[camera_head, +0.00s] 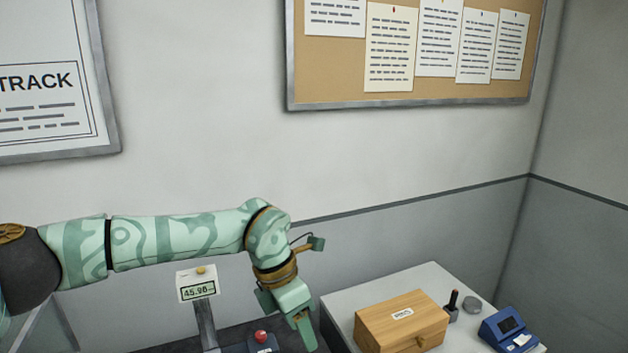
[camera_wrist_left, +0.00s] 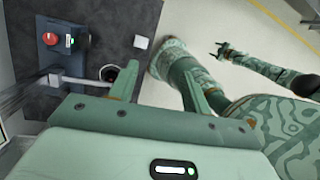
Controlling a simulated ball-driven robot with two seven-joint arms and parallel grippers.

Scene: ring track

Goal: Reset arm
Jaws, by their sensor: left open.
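My left arm reaches in from the left in the head view, and its left gripper (camera_head: 287,317) points down beside the white table. Its jaws are open, with nothing seen between them. In the left wrist view the two fingers of the left gripper (camera_wrist_left: 160,82) stand apart over the dark worktop's edge and the floor. My right arm shows in the left wrist view, with the right gripper (camera_wrist_left: 222,50) small and dark over the floor; whether it is open or shut is too small to tell.
A digital display (camera_head: 198,289) and a red button (camera_head: 261,337) stand near the left gripper. A wooden box (camera_head: 400,322), a dark-handled stamp (camera_head: 452,307) and a blue device (camera_head: 509,331) are on the white table (camera_head: 345,301). A small white block (camera_wrist_left: 141,42) lies on the dark worktop (camera_wrist_left: 100,22).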

